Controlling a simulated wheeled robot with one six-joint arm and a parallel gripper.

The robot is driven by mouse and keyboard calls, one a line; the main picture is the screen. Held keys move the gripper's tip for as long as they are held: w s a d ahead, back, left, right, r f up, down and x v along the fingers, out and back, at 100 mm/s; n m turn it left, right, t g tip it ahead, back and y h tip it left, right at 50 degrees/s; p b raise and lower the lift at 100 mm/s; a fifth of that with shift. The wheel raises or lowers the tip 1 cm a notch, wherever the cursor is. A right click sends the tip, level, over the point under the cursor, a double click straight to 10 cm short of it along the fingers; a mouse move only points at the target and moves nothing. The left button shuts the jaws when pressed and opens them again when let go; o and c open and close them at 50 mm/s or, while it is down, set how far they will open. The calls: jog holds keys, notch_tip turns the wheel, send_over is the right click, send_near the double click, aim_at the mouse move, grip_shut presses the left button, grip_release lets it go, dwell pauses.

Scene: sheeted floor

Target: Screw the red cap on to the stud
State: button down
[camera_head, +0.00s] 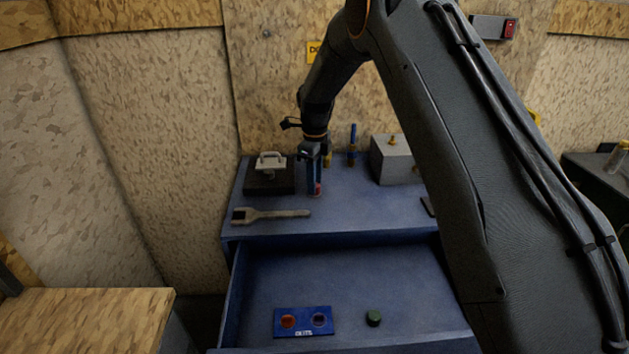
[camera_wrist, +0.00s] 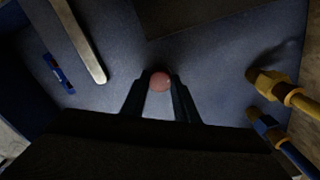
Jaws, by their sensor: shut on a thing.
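My gripper (camera_head: 316,183) points down over the blue bench top, its fingers shut on the red cap (camera_head: 317,188). In the wrist view the cap (camera_wrist: 160,82) is a round pinkish-red disc between the two fingertips (camera_wrist: 160,88). The cap is close to the bench surface. I cannot tell whether it touches anything beneath it. No stud can be made out; anything directly under the cap is hidden by the cap and fingers.
A wrench (camera_head: 270,214) lies in front, and a dark block with a pale handle (camera_head: 270,161) stands left. Behind are a blue post (camera_head: 352,146) and a grey box (camera_head: 392,160). The open drawer below holds a blue plate (camera_head: 303,329) and a green cap (camera_head: 374,317).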

jog(key=shift+m, duration=1)
jog(key=c, duration=1.3)
grip_release()
jog(key=shift+c, duration=0.8)
jog(key=n, duration=0.4)
jog(key=shift+n, duration=0.4)
jog(key=n, duration=0.5)
jog(key=shift+b, duration=0.3)
jog(key=n, duration=0.4)
jog(key=shift+n, duration=0.4)
jog(key=n, duration=0.5)
jog(key=shift+b, duration=0.3)
